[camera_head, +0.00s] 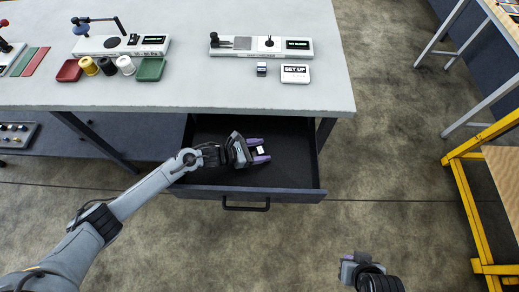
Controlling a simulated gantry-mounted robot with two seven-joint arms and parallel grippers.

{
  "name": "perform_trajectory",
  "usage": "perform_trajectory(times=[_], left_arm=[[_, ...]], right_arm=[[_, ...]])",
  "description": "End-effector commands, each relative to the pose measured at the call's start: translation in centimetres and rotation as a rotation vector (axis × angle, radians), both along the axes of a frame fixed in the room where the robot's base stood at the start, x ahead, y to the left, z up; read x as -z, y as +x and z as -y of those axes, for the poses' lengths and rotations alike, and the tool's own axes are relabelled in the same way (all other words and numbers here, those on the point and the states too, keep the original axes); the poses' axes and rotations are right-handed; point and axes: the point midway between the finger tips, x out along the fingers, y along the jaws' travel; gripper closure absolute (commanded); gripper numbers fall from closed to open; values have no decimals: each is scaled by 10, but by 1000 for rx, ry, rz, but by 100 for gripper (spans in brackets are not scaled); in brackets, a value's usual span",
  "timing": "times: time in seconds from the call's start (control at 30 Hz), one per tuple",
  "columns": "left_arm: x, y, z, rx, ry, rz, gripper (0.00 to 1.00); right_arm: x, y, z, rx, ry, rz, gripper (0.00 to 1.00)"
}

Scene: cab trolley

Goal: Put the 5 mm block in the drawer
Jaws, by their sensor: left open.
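The drawer (289,193) under the grey table is pulled open, and its dark inside shows. My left gripper (260,151) reaches over the drawer's inside with its purple-tipped fingers apart. A small white-topped block (261,150) shows between or just below the fingertips; it looks like the 5 mm block, but its marking is too small to read. I cannot tell if it touches the drawer floor. My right gripper (350,265) is at the bottom right, over the floor and away from the drawer; its fingers are hard to make out.
On the grey table (200,85) stand a gauge fixture (262,46), a small dark block (262,69), a white "SET UP" card (295,73), several spools and red and green trays. A yellow frame (465,200) stands at right. Floor right of the drawer is clear.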

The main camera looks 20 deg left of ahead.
Motion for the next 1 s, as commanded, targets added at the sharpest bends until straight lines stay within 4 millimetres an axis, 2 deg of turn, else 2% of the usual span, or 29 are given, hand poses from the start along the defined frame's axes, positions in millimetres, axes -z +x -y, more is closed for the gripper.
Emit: perform_trajectory(times=[0.17,0.4,0.63,0.8,1.0], left_arm=[[-11,-10,-13,0,2,-2,34],[-29,-35,-45,1,3,-3,34],[-41,-56,-73,-1,3,-2,34],[-47,-65,-84,0,1,-1,34],[-48,-68,-88,0,0,0,34]], right_arm=[[-15,0,0,-1,-1,1,100],[-38,0,2,-5,-7,2,100],[-53,0,2,-6,-9,2,100],[-59,0,2,-6,-9,2,100],[-60,0,2,-5,-7,2,100]])
